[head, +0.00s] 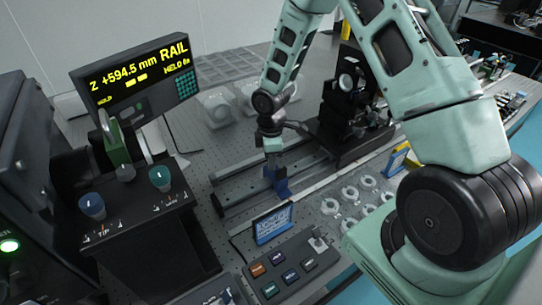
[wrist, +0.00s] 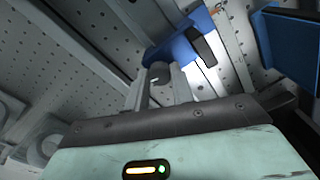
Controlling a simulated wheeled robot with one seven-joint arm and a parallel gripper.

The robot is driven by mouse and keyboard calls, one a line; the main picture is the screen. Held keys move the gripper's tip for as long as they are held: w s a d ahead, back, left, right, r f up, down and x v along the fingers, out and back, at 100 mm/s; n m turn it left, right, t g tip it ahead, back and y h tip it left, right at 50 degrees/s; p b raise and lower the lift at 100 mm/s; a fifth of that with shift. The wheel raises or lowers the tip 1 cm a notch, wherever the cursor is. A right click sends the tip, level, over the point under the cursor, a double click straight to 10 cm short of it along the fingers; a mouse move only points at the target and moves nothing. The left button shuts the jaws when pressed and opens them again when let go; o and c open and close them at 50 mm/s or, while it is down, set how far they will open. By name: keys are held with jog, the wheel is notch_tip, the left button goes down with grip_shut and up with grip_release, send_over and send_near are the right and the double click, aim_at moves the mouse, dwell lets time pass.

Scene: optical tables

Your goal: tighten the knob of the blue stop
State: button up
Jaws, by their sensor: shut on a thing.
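The blue stop (head: 281,187) sits on the grey rail (head: 240,189) near the middle of the head view. It also shows in the wrist view (wrist: 182,48), with a black part on its right side. The stop's dark round knob (wrist: 160,73) sits between my fingertips. My gripper (head: 272,166) reaches down to the stop from above. In the wrist view my gripper (wrist: 159,82) has its two pale fingers on either side of the knob, shut on it. The fingers partly hide the knob, and it is too small to make out in the head view.
A display (head: 137,75) reads "RAIL Z +594.5 mm" and "HELD". A black carriage with optics (head: 350,120) stands on the rail behind. A blue-framed sign (head: 273,223) and a button box (head: 290,268) stand in front. Several clear round parts (head: 350,194) lie right.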

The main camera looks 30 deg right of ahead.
jog(key=shift+w+r+n+p, duration=0.1)
jog(key=shift+n+p, duration=0.35)
jog(key=shift+n, duration=1.15)
jog(key=o, duration=1)
notch_tip(320, 180, up, 17)
jog(key=shift+r+b, duration=0.15)
jog(key=shift+b, duration=0.25)
